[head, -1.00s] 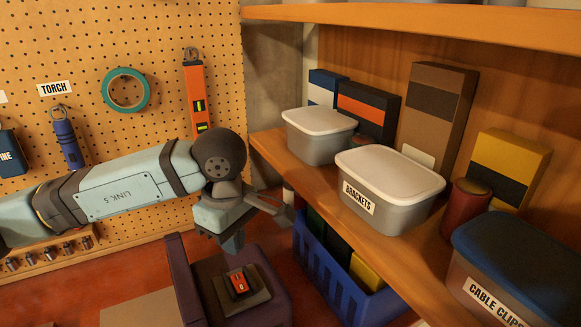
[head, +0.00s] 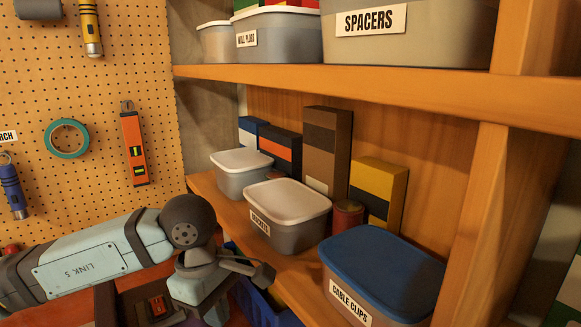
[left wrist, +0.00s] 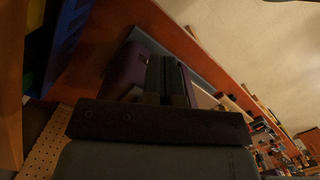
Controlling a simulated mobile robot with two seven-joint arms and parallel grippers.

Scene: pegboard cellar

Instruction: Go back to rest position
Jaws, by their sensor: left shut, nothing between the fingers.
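My left gripper (head: 214,312) hangs at the end of my left arm, low in the head view, in front of the lower shelf and to the left of the BRACKETS tub (head: 286,214). In the left wrist view its two dark fingers (left wrist: 166,72) lie side by side, shut with nothing between them. A dark purple box (left wrist: 132,62) shows beyond the fingers there. My right gripper is in neither view.
The lower shelf (head: 217,199) holds the BRACKETS tub, a blue-lidded CABLE CLIPS tub (head: 383,270) and upright boxes. A blue crate (head: 252,298) sits under it, partly hidden. A pegboard (head: 95,160) with a spirit level (head: 134,147) stands behind my arm.

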